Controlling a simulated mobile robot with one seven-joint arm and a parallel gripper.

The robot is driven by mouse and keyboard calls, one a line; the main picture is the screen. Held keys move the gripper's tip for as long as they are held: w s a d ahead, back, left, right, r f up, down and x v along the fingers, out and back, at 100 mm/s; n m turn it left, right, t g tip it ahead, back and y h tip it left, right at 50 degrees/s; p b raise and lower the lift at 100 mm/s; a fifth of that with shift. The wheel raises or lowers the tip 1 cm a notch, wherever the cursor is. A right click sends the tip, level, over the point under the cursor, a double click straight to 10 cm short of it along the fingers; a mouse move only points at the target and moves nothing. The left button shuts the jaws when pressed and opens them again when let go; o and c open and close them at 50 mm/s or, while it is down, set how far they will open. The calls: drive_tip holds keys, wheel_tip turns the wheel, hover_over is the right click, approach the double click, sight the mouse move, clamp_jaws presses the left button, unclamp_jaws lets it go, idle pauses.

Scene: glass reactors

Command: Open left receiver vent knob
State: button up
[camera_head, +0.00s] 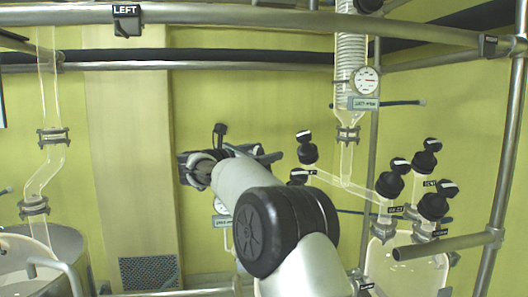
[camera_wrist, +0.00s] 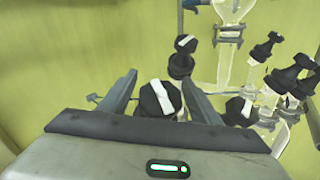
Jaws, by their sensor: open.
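My gripper (camera_wrist: 157,75) is open in the wrist view, with one finger on each side of a black knob with a white stripe (camera_wrist: 160,98). The knob sits between the fingers; I cannot tell whether either touches it. No label on it can be read, so I cannot confirm it is the left receiver vent knob. In the head view my gripper (camera_head: 205,165) is at the end of my arm, near the yellow-green wall, and its fingertips are mostly hidden. A small black part (camera_head: 219,130) sticks up behind it.
Other black knobs with white stripes stand nearby, at centre (camera_head: 307,148) and right (camera_head: 390,183). Glass tubing with a coil (camera_head: 351,50) and a dial gauge (camera_head: 367,80) hangs to the right. Metal rails (camera_head: 260,15) cross the top. A "LEFT" sign (camera_head: 126,10) is on one.

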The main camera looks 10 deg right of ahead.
drive_tip(key=c, duration=1.1)
drive_tip(key=shift+o, duration=0.2)
drive_tip(key=shift+f+n+t+b, duration=0.15)
drive_tip(key=shift+n+t+b, duration=0.15)
drive_tip(key=shift+b, duration=0.4)
